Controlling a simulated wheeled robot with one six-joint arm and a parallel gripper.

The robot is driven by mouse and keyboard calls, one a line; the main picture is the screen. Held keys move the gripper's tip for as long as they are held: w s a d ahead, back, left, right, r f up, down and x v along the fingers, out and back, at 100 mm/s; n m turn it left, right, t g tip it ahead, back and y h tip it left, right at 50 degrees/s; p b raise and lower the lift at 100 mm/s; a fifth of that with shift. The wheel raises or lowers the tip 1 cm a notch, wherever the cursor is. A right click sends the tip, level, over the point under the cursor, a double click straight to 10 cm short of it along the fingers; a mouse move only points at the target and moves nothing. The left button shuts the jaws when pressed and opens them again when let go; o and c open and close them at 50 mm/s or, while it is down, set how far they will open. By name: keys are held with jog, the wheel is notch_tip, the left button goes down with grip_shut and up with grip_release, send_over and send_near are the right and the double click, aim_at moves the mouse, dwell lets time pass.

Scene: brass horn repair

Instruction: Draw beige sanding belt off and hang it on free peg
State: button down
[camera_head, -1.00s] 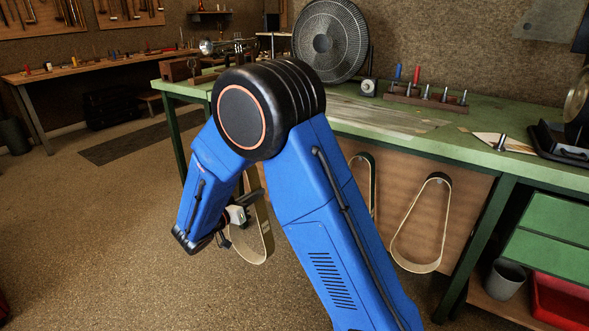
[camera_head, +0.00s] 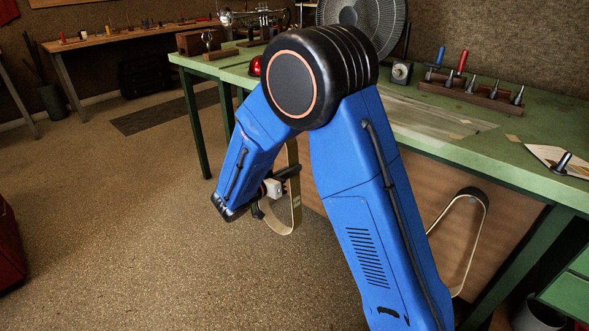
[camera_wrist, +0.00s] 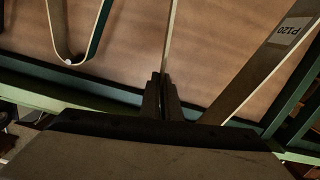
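My gripper (camera_head: 288,174) is beside a beige sanding belt (camera_head: 295,212) under the left part of the green bench. The belt hangs as a long loop; its top is hidden behind my arm in the head view. In the wrist view the fingers (camera_wrist: 162,98) are close together, with a thin strand of belt (camera_wrist: 170,40) seen edge-on between their tips. A wide strand marked P120 (camera_wrist: 250,85) runs to the right of them. Another belt (camera_wrist: 96,28), with a green inner face, loops around a small pale peg end (camera_wrist: 68,62) at the left.
A further belt (camera_head: 470,240) hangs on the board at the right of my arm. The floor (camera_head: 130,220) at the left is clear.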

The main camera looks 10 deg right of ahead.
jog(key=shift+d, duration=0.1)
jog(key=f+x, duration=0.2)
jog(key=x, duration=1.4)
jog(key=shift+w+d, duration=0.2)
jog(key=shift+d, duration=0.05)
dwell(0.8)
dwell(0.3)
jog(key=shift+f, duration=0.5)
dwell(0.4)
jog(key=c, duration=1.9)
grip_release()
jog(key=shift+a, duration=0.1)
